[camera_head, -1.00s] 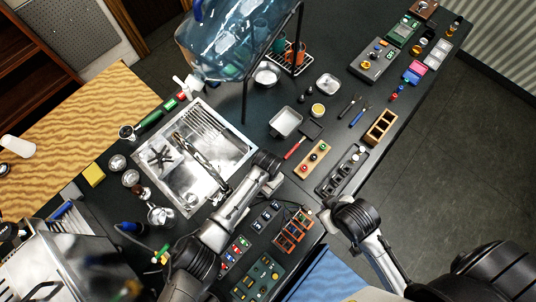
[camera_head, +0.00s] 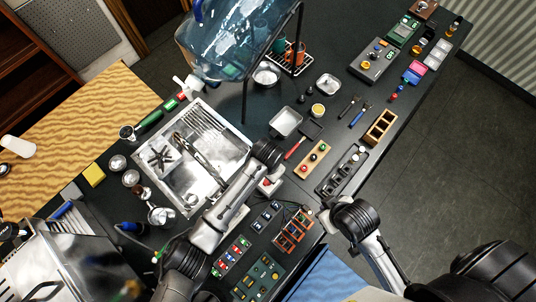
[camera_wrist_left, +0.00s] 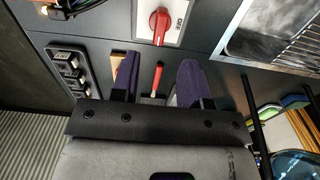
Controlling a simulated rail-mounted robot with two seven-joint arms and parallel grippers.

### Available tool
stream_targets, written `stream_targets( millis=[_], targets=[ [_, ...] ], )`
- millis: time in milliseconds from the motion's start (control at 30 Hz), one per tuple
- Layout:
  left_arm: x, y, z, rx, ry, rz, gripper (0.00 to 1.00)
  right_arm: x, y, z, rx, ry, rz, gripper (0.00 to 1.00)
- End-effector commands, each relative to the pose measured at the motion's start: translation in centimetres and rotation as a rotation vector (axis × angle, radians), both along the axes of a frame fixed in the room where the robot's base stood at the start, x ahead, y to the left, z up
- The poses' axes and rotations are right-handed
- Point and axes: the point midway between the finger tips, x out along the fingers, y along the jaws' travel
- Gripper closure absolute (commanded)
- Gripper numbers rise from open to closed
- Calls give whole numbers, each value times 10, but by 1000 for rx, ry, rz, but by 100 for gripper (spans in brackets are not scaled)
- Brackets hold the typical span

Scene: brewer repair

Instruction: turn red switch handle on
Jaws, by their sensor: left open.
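The red switch handle (camera_wrist_left: 159,24) sits on a white plate (camera_wrist_left: 178,36) at the top of the left wrist view, lying roughly upright in the picture. In the head view the red switch handle (camera_head: 267,183) shows small beside my left wrist. My left gripper (camera_wrist_left: 158,77) is open, with its two purple-dark fingers apart and nothing held. The handle is beyond the fingertips in that view, apart from them. In the head view the left fingers are hidden by the wrist. My right gripper (camera_head: 326,219) is at the counter's front edge; its fingers are not clear.
A metal sink (camera_head: 215,137) lies left of the switch. A red-handled tool (camera_head: 295,148) lies beyond it, and shows between the fingers in the wrist view. A black socket strip (camera_head: 342,170), a wooden button block (camera_head: 313,159) and panels of small switches (camera_head: 232,256) are nearby.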

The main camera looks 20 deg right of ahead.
Motion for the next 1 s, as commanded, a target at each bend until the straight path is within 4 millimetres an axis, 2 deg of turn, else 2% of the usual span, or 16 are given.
stream_targets(
  millis=[200, 400, 1000],
  targets=[
    [0, 0, 35, -1, -2, 0, 58, 0, -1, -3, -5, 0, 3, 100],
    [0, 0, 53, 0, -1, 0, 58, 0, -3, -4, -9, 0, 6, 100],
    [0, 0, 58, 0, 0, 0, 58, 0, -1, -4, -3, 0, 2, 100]
  ],
)
